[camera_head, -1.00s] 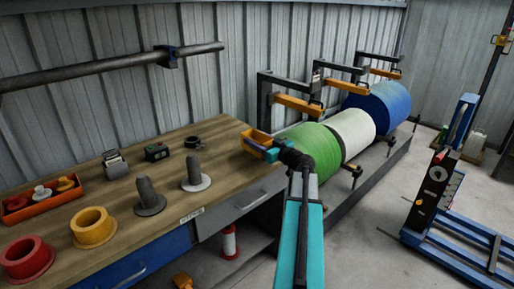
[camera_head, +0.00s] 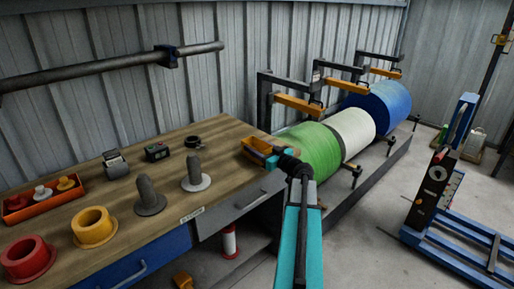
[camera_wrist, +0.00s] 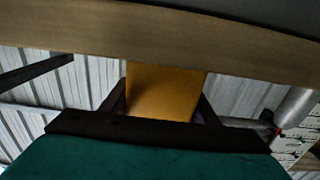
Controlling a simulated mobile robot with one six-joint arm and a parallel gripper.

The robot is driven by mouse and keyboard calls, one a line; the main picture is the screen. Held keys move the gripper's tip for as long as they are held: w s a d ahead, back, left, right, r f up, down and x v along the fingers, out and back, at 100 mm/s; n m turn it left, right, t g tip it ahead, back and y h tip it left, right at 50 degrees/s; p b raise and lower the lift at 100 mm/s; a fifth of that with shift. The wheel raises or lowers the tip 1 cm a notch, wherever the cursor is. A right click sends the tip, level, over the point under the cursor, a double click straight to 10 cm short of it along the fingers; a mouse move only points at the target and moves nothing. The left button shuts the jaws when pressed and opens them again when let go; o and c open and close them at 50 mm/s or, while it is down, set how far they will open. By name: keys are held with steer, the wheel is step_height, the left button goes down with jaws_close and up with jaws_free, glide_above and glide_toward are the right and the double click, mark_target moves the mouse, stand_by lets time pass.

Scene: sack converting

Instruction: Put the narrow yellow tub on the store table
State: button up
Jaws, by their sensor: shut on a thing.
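The narrow yellow tub (camera_head: 256,146) is at the right end of the wooden store table (camera_head: 222,140) in the head view. My gripper (camera_head: 271,157) is shut on it from the right side. In the wrist view the yellow tub (camera_wrist: 165,92) stands between the two dark fingers, and the wooden table edge (camera_wrist: 150,45) runs across close to it. I cannot tell whether the tub's base touches the tabletop.
Yellow (camera_head: 93,226) and red (camera_head: 27,258) rings lie nearer the front. A green roll (camera_head: 312,150) is close on the right.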

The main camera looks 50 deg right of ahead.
steer(key=shift+f+b, duration=0.2)
steer(key=shift+b, duration=0.15)
steer(key=o, duration=1.1)
steer(key=shift+c, duration=0.2)
steer(key=shift+r+p, duration=0.25)
steer(key=shift+p, duration=0.1)
steer(key=s+b, duration=0.1)
steer(key=s, duration=1.1)
steer(key=shift+a, duration=0.4)
steer(key=shift+f, duration=0.1)
